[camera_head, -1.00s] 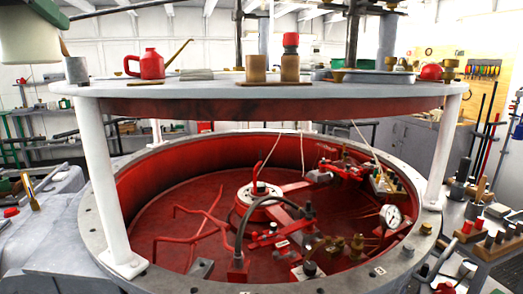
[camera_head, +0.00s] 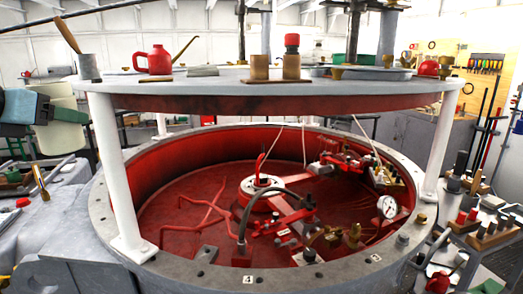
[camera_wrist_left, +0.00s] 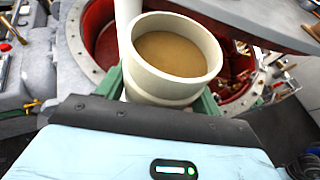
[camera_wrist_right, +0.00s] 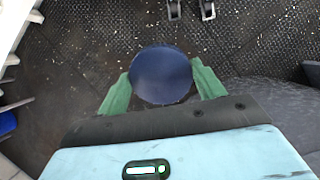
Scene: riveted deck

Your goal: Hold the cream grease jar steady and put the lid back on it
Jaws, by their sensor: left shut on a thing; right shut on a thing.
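The cream grease jar (camera_wrist_left: 172,83) is open at the top, with brown grease showing inside, in the left wrist view. My left gripper (camera_wrist_left: 160,93) is shut on it, green fingers on either side of its wall. In the head view the jar (camera_head: 62,132) is at the left edge, partly hidden by my left gripper (camera_head: 62,112). My right gripper (camera_wrist_right: 162,84) is shut on a round dark blue lid (camera_wrist_right: 161,73), above the dark floor in the right wrist view. The lid and right gripper are not in the head view.
A big red-lined round housing (camera_head: 190,205) with a raised grey ring shelf (camera_head: 200,88) fills the middle. A white post (camera_head: 118,180) stands close to the jar's right. A red oil can (camera_head: 158,62) and a grey cup (camera_head: 87,67) stand on the shelf.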

